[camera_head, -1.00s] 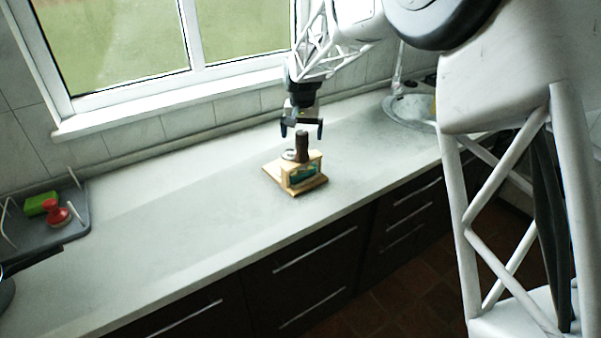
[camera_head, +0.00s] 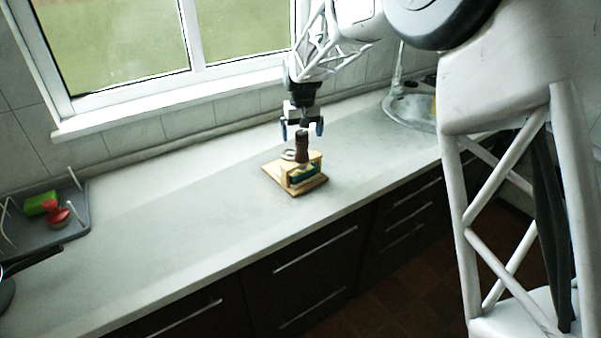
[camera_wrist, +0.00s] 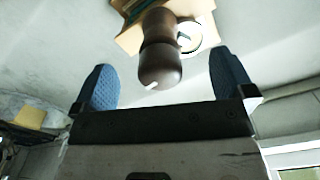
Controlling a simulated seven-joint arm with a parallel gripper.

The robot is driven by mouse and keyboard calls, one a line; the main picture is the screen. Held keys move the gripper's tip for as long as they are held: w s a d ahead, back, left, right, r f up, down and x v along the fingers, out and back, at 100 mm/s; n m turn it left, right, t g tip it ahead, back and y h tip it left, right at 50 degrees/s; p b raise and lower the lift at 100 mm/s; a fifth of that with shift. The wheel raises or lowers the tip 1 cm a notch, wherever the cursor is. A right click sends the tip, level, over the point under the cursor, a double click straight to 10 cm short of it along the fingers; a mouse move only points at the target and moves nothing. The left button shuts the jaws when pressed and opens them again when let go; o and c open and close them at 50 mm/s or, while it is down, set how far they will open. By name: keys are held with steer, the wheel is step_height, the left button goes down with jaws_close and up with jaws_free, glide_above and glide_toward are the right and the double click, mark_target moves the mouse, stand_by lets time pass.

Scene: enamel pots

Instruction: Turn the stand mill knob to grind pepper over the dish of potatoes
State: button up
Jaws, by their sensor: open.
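The stand mill is a dark brown turned knob (camera_head: 302,143) standing upright on a light wooden stand (camera_head: 310,183) on the counter. In the wrist view the brown knob (camera_wrist: 160,62) lies between and beyond the two blue finger pads. My gripper (camera_head: 302,130) is open and empty, pointing down just above the knob's top; I see no contact. A pale round dish (camera_wrist: 190,36) shows beside the knob in the wrist view, partly hidden by it, with a dark mark inside. I cannot make out potatoes in it.
A grey drying tray (camera_head: 75,222) with a green sponge (camera_head: 40,203) and a red item (camera_head: 57,215) is at the left. A dark pan handle (camera_head: 30,262) juts in below it. The counter (camera_head: 190,220) left of the stand is clear.

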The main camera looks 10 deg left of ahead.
steer(key=n, duration=0.3)
steer(key=shift+n, duration=2.6)
steer(key=shift+c, duration=0.3)
steer(key=c, duration=1.3)
steer(key=shift+c, duration=0.2)
steer(key=m, duration=1)
